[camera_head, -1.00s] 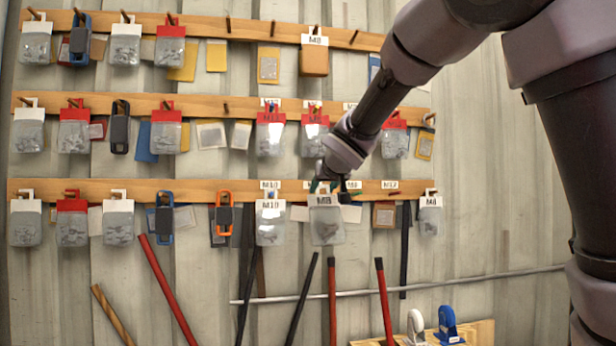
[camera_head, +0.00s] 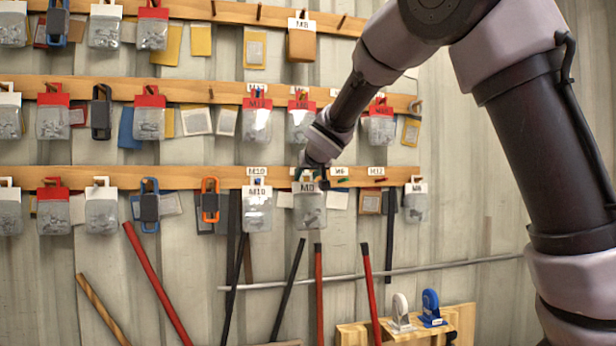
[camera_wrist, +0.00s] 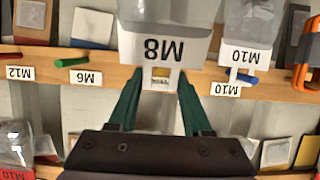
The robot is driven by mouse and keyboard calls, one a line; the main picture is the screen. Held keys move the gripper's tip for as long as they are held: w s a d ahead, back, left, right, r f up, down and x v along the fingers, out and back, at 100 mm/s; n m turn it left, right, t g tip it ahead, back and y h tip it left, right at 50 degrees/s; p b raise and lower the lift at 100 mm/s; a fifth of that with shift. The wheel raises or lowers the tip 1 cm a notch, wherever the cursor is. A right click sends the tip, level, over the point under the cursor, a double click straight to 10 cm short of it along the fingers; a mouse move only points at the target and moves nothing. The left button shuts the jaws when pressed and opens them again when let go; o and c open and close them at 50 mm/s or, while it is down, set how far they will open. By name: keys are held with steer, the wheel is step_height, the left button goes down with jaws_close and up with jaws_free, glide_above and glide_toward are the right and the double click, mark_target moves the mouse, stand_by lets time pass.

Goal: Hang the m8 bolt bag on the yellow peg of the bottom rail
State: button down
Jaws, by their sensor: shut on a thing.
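The M8 bolt bag (camera_head: 309,207) is a clear bag with a white header marked M8. It hangs upright in front of the bottom rail (camera_head: 225,178). My gripper (camera_wrist: 160,95) is shut on the top of its header, which shows upside down in the wrist view (camera_wrist: 163,50). A small yellow patch shows in the header's hole there, in line with the rail; I cannot tell whether the yellow peg passes through the hole. The rest of that peg is hidden behind bag and gripper.
An M10 bag (camera_head: 257,210) hangs on a blue peg (camera_wrist: 243,78) close beside the M8 bag. On the other side are a bare green peg (camera_wrist: 72,62) and a red peg (camera_wrist: 10,55). Bags and tools fill the upper rails. Bars lean below.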

steer(key=shift+w+a+f, duration=0.1)
steer(key=shift+w+a, duration=0.15)
steer(key=shift+w, duration=0.75)
steer(key=shift+w+a, duration=0.2)
steer(key=shift+w, duration=0.8)
steer(key=shift+w+a+f, duration=0.25)
steer(key=shift+w+f, duration=0.05)
steer(key=shift+w, duration=0.25)
